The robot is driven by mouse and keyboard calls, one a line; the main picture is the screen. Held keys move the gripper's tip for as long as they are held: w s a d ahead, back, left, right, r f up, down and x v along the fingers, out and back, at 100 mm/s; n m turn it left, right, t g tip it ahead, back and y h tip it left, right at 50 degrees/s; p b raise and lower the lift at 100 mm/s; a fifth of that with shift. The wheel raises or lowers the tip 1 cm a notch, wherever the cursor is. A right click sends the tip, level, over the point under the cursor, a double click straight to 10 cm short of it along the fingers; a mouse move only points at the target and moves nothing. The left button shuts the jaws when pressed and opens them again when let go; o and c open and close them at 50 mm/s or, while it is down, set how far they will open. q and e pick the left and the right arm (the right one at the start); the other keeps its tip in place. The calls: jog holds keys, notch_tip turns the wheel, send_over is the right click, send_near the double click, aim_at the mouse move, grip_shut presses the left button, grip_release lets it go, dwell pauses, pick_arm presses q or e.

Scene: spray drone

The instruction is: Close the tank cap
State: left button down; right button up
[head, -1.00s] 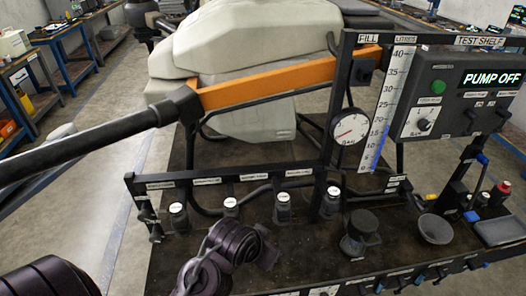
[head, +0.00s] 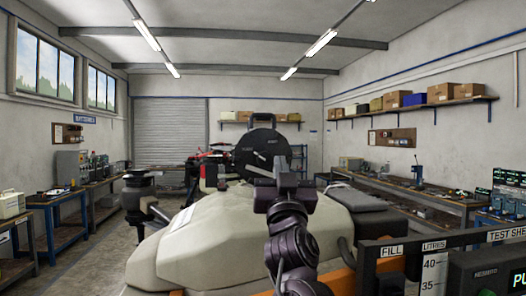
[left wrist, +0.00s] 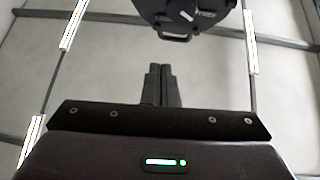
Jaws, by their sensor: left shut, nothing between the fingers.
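The tank cap (head: 262,154) is a black round disc with small light markings and a pale pointer, standing upright above the cream tank (head: 205,238) in the head view. A small loop tab shows at its top. My left gripper (head: 287,168) is raised in front of the tank and overlaps the cap's lower right edge in the picture. Its gap to the cap is hard to judge. In the left wrist view, the shut, empty fingers (left wrist: 160,80) point up toward the cap (left wrist: 185,14), with clear space between them and its tab. The tank opening is hidden. My right gripper is out of view.
The test shelf frame with a FILL label (head: 390,251) and a litre scale (head: 430,275) stands at the lower right. A dark pad (head: 357,199) lies right of the tank. Workbenches line both walls. The air above the cap is free.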

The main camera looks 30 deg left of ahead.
pick_arm(q)
notch_tip(320, 180, up, 4)
jog(key=s+n+y, duration=0.1)
jog(key=n+y, duration=0.1)
jog(key=y, duration=0.1)
notch_tip(320, 180, up, 6)
jog(key=p, duration=0.8)
send_over(263, 148)
jog(key=s+d, duration=0.2)
jog(key=shift+w+a+g, duration=0.2)
jog(key=shift+g, duration=0.2)
jog(key=shift+r, duration=0.1)
